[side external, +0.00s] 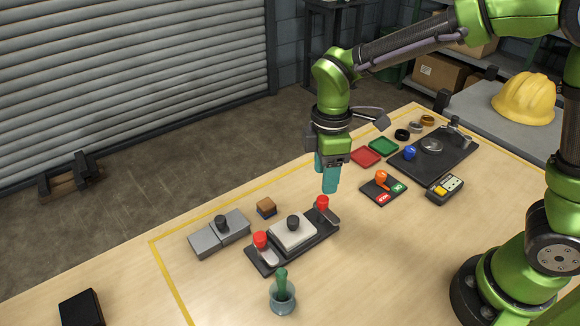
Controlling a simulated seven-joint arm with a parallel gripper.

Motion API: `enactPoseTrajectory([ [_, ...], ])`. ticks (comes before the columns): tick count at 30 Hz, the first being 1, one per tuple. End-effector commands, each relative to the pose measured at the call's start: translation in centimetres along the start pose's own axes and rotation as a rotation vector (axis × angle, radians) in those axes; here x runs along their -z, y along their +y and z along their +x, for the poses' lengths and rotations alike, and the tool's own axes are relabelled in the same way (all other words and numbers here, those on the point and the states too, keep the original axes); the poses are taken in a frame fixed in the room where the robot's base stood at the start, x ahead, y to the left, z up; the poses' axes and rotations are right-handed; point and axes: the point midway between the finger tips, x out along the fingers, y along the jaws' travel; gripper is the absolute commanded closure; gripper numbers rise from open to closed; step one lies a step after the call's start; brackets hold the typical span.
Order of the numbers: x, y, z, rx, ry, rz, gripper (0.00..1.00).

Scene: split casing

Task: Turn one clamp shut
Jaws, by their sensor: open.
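A pale casing (291,235) with a black knob on top sits on a dark base plate (284,254) near the front of the table. A clamp with a red knob (261,240) stands at the plate's left end. A second clamp with a red knob (323,203) stands at its right end. Each clamp has a grey arm; I cannot tell for sure whether either arm lies over the casing. My gripper (330,187) points down just above the right red knob, with its teal fingers open. It looks empty and apart from the knob.
A glass jar with a green tool (282,296) stands in front. A switch panel (383,189) and a dark fixture board (434,154) lie to the right.

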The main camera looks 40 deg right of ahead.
Motion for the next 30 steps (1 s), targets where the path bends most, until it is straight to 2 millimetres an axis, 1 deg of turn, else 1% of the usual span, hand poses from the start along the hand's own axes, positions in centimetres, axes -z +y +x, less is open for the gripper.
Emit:
enactPoseTrajectory([
  [1, -0.1, -0.1, 1.3, 0.004, -0.004, 0.001, 0.47],
  [3, -0.1, -0.1, 2.7, 0.004, -0.004, 0.001, 0.47],
  [6, -0.1, -0.1, 4.3, 0.003, -0.002, 0.002, 0.47],
  [9, 0.0, -0.1, 5.6, 0.003, -0.001, 0.001, 0.47],
  [15, 0.0, 0.0, 6.7, 0.000, 0.001, 0.001, 0.47],
  [23, 0.0, 0.0, 6.7, 0.000, 0.002, 0.002, 0.47],
  [30, 0.0, 0.0, 6.7, 0.000, 0.002, 0.002, 0.84],
])
